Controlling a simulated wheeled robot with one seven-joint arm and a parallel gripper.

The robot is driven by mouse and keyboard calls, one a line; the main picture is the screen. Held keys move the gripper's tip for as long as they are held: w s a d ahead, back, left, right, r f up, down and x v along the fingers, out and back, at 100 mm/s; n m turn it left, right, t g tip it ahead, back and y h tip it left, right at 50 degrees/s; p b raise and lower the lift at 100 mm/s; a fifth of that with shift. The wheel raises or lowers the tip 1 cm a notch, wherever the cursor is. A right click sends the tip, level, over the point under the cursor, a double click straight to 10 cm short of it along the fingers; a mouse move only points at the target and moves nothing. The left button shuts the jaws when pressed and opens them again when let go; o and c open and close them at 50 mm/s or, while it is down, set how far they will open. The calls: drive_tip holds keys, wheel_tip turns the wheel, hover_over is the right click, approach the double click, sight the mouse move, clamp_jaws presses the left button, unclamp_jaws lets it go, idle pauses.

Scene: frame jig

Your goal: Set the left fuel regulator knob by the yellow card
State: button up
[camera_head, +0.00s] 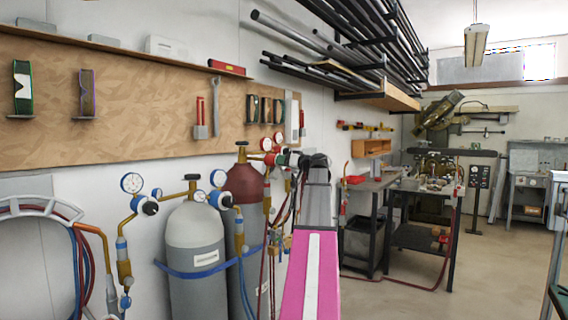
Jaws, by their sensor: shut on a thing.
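The fuel regulator with red-rimmed gauges (266,144) sits at the dark red-topped cylinder (245,185), in the middle of the head view. A red knob (270,159) shows on it, with a green part beside it. My gripper (297,160) is at this regulator, at the end of my pink and grey arm. It is small, dark and seen from behind, shut on what appears to be a regulator knob. The fingertips and the contact are largely hidden. I cannot make out a yellow card or the knob's pointer.
A grey cylinder (195,240) with blue-knobbed regulators stands left of the red-topped one. Hoses hang beside my arm. Workbenches (375,185) stand behind right. Floor at right is clear.

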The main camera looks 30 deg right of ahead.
drive_tip(key=m, duration=0.5)
drive_tip(key=shift+m, duration=0.3)
drive_tip(key=m, duration=1)
drive_tip(key=shift+m, duration=0.4)
drive_tip(key=m, duration=0.5)
drive_tip(key=shift+m, duration=0.7)
drive_tip(key=o, duration=0.9)
drive_tip(key=shift+o, duration=0.2)
drive_tip(key=v, duration=1)
drive_tip(key=shift+s+d, duration=0.15)
drive_tip(key=shift+s, duration=0.25)
